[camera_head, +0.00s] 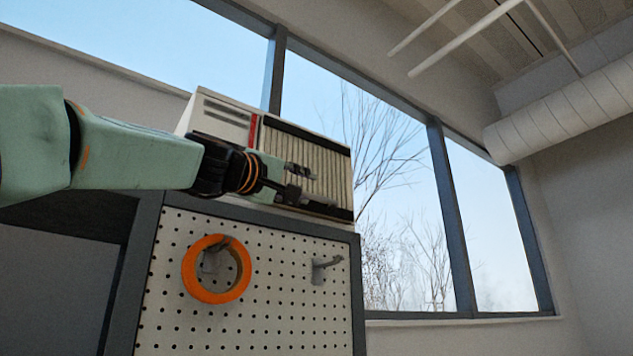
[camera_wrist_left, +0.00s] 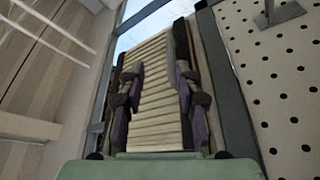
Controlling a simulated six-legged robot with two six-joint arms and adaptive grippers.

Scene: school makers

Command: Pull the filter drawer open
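A cream box-shaped unit (camera_head: 222,117) with a slatted front and a red stripe stands on top of a cabinet in the head view. I take it to hold the filter drawer, but no separate drawer edge or handle can be made out. My left gripper (camera_head: 302,183) is in front of the lower part of the slatted face and hides some of it. In the left wrist view, the slatted face (camera_wrist_left: 158,75) shows between the two spread fingers of my left gripper (camera_wrist_left: 157,88). The fingers are open with nothing gripped between them; contact with the unit cannot be told. My right gripper is out of view.
Below the unit is a white pegboard (camera_head: 270,318) in a dark frame. A roll of orange tape (camera_head: 243,283) hangs on it, and an empty hook (camera_head: 327,264) sits to its right. Windows (camera_head: 400,200) are behind. The space right of the unit looks clear.

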